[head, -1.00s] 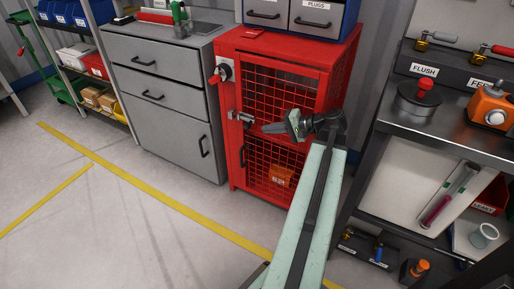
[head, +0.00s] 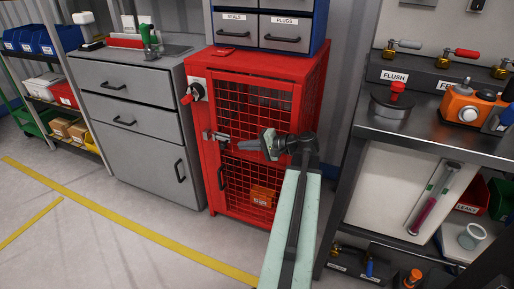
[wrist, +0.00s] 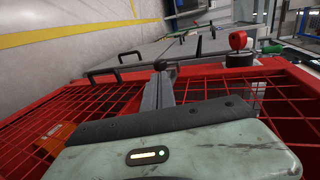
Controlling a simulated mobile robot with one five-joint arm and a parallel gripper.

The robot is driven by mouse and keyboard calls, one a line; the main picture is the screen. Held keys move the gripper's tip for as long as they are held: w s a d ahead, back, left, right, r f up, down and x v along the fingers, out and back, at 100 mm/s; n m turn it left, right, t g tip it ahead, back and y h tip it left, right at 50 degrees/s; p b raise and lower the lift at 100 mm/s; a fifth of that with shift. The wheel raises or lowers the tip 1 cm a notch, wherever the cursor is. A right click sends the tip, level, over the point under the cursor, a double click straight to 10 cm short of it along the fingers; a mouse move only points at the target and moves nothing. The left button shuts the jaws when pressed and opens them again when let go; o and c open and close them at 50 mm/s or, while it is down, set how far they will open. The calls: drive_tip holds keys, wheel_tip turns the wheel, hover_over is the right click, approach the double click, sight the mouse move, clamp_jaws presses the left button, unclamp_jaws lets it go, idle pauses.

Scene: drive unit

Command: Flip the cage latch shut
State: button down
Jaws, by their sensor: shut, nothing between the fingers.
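The red cage (head: 258,66) has a wire mesh door (head: 255,105) on its front. The grey metal latch (head: 217,138) is at the door's left edge, above a black pull handle (head: 222,178). My gripper (head: 240,146) is in front of the door, just right of the latch, pointing left towards it. Its fingers are shut and hold nothing. In the wrist view the fingers (wrist: 158,92) reach up the picture towards the cage's left edge. I cannot tell whether the fingertips touch the latch, or exactly how its arm lies.
A red rotary switch (head: 192,93) sits above the latch on the cage's front; it also shows in the wrist view (wrist: 238,42). A grey drawer cabinet (head: 130,120) stands to the left. A metal workbench (head: 440,140) stands to the right. Open floor (head: 110,245) lies in front.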

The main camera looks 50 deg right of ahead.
sight(226, 145)
drive_tip(key=b+x, duration=0.1)
drive_tip(key=x, duration=0.5)
drive_tip(key=shift+w, duration=0.1)
